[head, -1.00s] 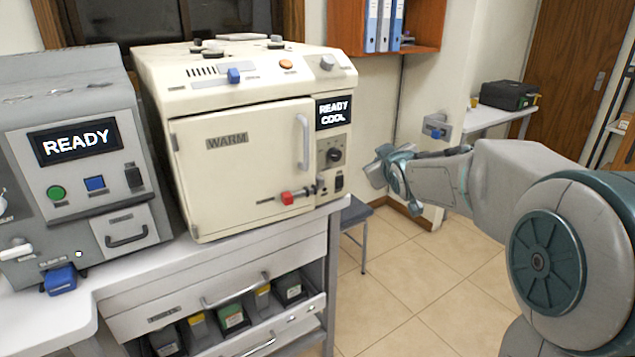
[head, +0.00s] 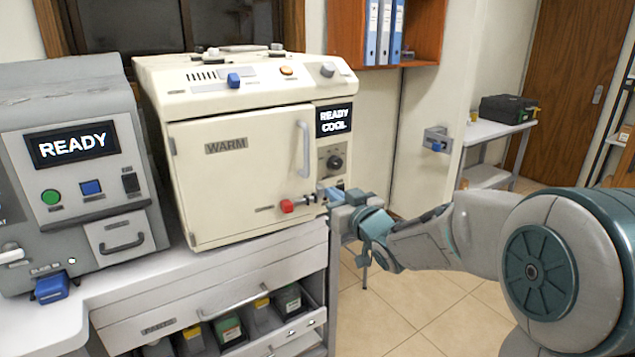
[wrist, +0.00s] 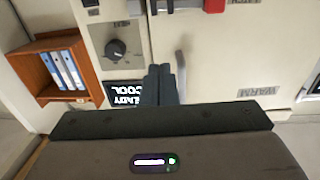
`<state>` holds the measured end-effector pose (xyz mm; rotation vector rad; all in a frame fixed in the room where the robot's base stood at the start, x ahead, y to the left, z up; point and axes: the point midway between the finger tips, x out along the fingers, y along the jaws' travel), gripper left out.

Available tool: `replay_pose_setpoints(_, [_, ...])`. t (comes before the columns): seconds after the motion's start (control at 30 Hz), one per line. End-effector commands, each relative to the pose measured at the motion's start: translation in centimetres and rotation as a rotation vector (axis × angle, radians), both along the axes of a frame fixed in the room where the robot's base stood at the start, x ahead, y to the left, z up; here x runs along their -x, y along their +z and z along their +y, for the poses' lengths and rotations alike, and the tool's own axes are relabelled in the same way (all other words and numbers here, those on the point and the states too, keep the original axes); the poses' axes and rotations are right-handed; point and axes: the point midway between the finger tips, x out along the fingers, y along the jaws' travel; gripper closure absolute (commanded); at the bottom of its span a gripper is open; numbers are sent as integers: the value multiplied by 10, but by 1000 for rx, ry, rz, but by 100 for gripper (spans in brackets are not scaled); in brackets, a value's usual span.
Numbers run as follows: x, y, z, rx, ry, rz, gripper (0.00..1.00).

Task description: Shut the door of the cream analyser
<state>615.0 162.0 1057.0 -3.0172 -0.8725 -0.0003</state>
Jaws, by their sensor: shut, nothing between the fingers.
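The cream analyser (head: 245,82) stands on the bench. Its door (head: 235,175), marked WARM, lies against the front with no clear gap; I cannot tell whether it is latched. A grey vertical handle (head: 303,148) is on the door's right side. A red-knobbed latch (head: 287,206) sits at the lower right of the door. My gripper (head: 328,194) is at the analyser's lower right front, just right of the latch. In the wrist view my gripper (wrist: 160,72) shows its fingers together and empty, before the panel and door edge. The handle (wrist: 181,70) shows beside them, the red knob (wrist: 214,5) at the top edge.
A grey machine (head: 75,160) with a READY screen stands left of the analyser. Below the bench, an open drawer (head: 285,335) holds several boxes. Open floor (head: 400,310) lies right of the bench. An orange shelf (head: 425,35) with blue binders hangs behind.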

Motion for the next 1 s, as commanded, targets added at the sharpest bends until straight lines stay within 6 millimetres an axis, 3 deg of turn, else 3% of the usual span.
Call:
replay_pose_setpoints(0.2, [-35, 0, 24, 0, 3, 1, 100])
replay_pose_setpoints(0.4, [-58, 1, 38, 0, 1, 0, 100])
replay_pose_setpoints(1.0, [-72, 0, 40, 0, -7, 0, 100])
